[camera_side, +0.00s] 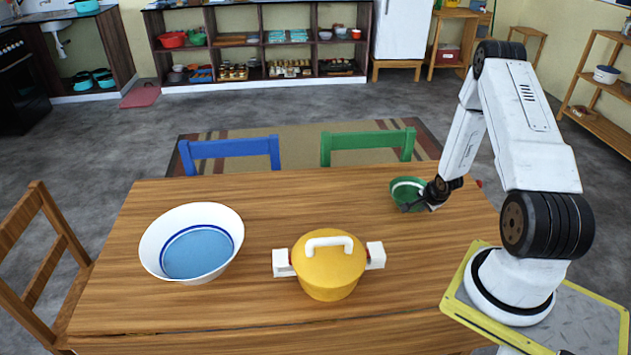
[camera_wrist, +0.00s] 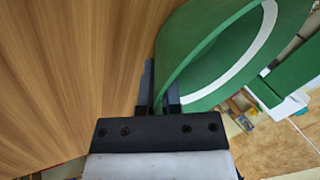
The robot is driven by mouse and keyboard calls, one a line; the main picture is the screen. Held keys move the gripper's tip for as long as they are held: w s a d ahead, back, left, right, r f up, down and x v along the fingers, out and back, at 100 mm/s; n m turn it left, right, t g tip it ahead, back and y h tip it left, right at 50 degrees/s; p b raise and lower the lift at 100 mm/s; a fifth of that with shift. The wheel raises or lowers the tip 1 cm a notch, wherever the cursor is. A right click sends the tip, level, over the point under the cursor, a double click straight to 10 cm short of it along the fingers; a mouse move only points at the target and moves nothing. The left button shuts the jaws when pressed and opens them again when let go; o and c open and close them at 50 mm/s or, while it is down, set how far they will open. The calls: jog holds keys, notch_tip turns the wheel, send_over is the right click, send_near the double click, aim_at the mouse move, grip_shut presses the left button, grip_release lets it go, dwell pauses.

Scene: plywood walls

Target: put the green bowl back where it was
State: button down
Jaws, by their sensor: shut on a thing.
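The green bowl (camera_side: 406,187) with a white band is at the far right part of the wooden table (camera_side: 260,262). My gripper (camera_side: 420,204) is at the bowl's near right side. In the wrist view, the green bowl (camera_wrist: 196,56) fills the upper right, and my gripper (camera_wrist: 158,102) is shut on its rim, one finger on each side of the wall. Whether the bowl's base touches the table is hard to tell.
A yellow pot (camera_side: 328,272) with white handles stands at the table's front middle. A large white bowl (camera_side: 193,243) with a blue inside stands at the left. Blue (camera_side: 231,152) and green (camera_side: 367,145) chairs stand behind the table. The table's middle is clear.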

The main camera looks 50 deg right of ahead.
jog(key=shift+f, duration=0.15)
jog(key=c, duration=1.1)
grip_release()
jog(key=shift+v, duration=6.15)
